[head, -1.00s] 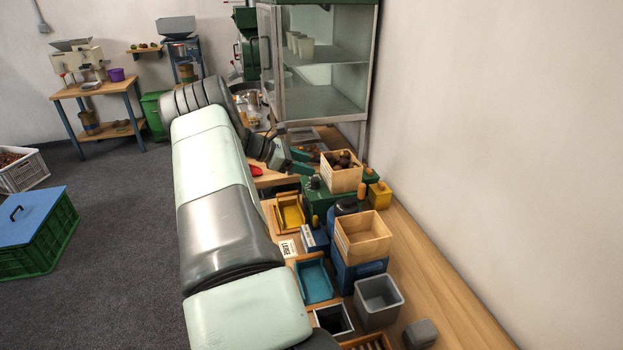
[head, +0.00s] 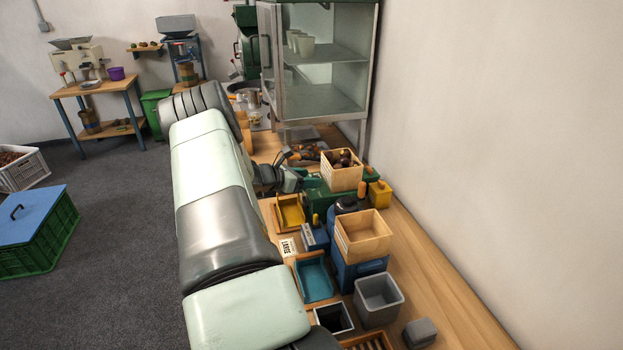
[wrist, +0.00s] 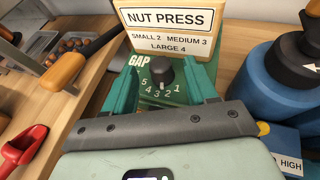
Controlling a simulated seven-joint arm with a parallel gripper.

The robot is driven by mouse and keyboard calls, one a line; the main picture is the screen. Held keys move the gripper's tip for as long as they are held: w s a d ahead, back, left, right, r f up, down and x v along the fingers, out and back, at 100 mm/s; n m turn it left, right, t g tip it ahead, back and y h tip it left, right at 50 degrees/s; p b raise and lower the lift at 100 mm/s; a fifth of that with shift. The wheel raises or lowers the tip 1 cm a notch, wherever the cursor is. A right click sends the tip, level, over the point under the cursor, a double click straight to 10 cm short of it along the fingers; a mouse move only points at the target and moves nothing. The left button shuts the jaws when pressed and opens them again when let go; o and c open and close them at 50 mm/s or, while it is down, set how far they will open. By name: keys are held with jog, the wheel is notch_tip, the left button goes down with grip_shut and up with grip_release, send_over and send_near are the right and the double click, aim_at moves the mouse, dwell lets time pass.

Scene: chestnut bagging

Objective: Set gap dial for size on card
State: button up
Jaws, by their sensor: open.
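The sign (wrist: 168,30) above reads SMALL 2, MEDIUM 3, LARGE 4. A white card (head: 288,247) lies on the bench and seems to read LARGE. My gripper (wrist: 164,84) is open, its teal fingers to the left and right of the dial with gaps on both sides. In the head view my gripper is at the press front and the dial is hidden.
A wooden box of chestnuts (head: 342,170) stands on the press. A blue machine (head: 355,270) with an empty wooden box stands nearer. Yellow (head: 291,212) and blue (head: 314,278) trays lie in front. A red scoop (wrist: 24,146) and an orange-handled tool (wrist: 68,70) lie left of my gripper.

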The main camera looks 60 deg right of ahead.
jog(key=shift+x, duration=1.1)
jog(key=c, duration=1)
jog(key=shift+c, duration=0.2)
jog(key=shift+w+d+m+g+y, duration=0.1)
jog(key=shift+w+m+g+y, duration=0.1)
jog(key=shift+m+g+y, duration=0.9)
jog(key=shift+w+m+g+y, duration=0.1)
jog(key=shift+m+g+y, duration=0.4)
jog(key=shift+m+g, duration=0.6)
jog(key=shift+d+m+g+y, duration=0.1)
jog(key=shift+m+g+y, duration=0.4)
jog(key=shift+m+y, duration=0.25)
jog(key=o, duration=1)
